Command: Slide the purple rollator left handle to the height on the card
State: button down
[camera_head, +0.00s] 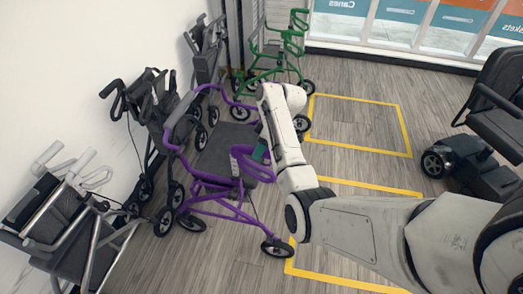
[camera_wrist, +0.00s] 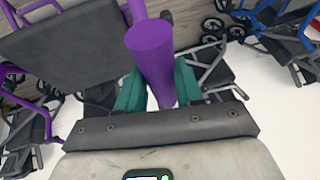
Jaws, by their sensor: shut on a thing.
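The purple rollator (camera_head: 215,200) stands upright on the floor left of my arm, with a dark seat and purple tube frame. My gripper (camera_head: 260,152) is at its right side, by a raised purple tube. In the wrist view the teal fingers of my gripper (camera_wrist: 158,92) are closed on both sides of a thick purple handle tube (camera_wrist: 152,55). The tube's rounded end faces the camera. The purple handle (camera_head: 238,158) is partly hidden behind my gripper in the head view. I cannot make out a height card or any height marks.
A green rollator (camera_head: 285,50) stands behind. Dark rollators (camera_head: 150,100) and a grey one (camera_head: 75,215) line the white wall at left. Yellow floor bays (camera_head: 360,125) are bare at right. A black mobility scooter (camera_head: 475,165) stands at far right.

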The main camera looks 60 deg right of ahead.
jog(key=shift+r, duration=0.15)
jog(key=c, duration=0.7)
grip_release()
jog(key=shift+c, duration=0.2)
jog(key=p+v, duration=0.3)
jog(key=v, duration=0.7)
jog(key=shift+s+r, duration=0.15)
jog(key=shift+r, duration=0.15)
jog(key=shift+d, duration=0.1)
jog(key=s+a+f+m+g+h, duration=0.1)
jog(key=s+a+f, duration=0.25)
jog(key=a, duration=0.25)
jog(key=s+a+f+m+b, duration=0.1)
jog(key=s+a+f, duration=0.1)
jog(key=a+f, duration=0.25)
jog(key=s+a+f+g+h, duration=0.1)
jog(key=s+a+f, duration=0.2)
jog(key=a, duration=0.3)
jog(key=s+a+m+h+b, duration=0.1)
jog(key=s+a+m, duration=0.1)
jog(key=s+a, duration=0.8)
jog(key=s, duration=0.3)
jog(key=shift+a+f+h, duration=0.2)
jog(key=shift+a+h, duration=0.05)
jog(key=shift+h, duration=0.15)
